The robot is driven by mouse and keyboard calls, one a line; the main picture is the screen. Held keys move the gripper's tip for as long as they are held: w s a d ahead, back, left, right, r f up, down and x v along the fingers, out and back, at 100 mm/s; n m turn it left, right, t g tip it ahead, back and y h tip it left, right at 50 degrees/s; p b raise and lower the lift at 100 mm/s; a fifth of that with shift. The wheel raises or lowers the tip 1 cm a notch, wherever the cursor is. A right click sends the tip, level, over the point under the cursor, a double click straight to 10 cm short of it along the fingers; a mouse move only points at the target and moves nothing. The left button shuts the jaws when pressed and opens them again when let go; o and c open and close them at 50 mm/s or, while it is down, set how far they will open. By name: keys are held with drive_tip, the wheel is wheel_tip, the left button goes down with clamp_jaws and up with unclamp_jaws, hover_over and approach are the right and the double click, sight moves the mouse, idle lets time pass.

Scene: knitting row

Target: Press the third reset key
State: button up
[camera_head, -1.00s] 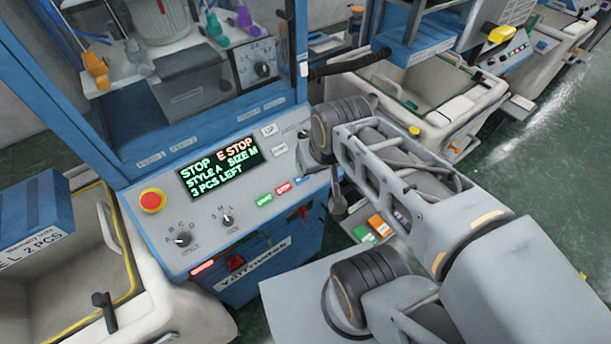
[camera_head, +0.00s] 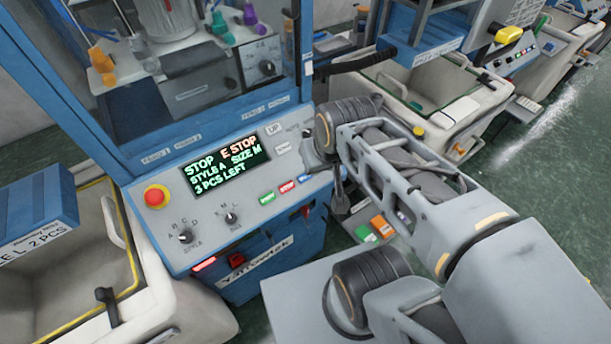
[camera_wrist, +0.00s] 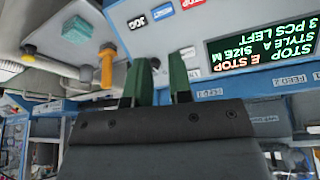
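The wrist view shows the panel upside down. My gripper (camera_wrist: 160,62) has two dark green fingers with a clear gap between them and nothing held. Its tips appear below the keys in that view; I cannot tell the distance. In the head view my wrist hides the gripper.
The panel's screen (camera_head: 225,165) reads STOP, E STOP, style A, size M, 3 pcs left. A red emergency button (camera_head: 155,195) and two knobs are to the left. A black handle bar (camera_head: 350,62) juts out behind my arm. More machines stand at the upper right.

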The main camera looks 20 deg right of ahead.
clamp_jaws()
idle(1.0)
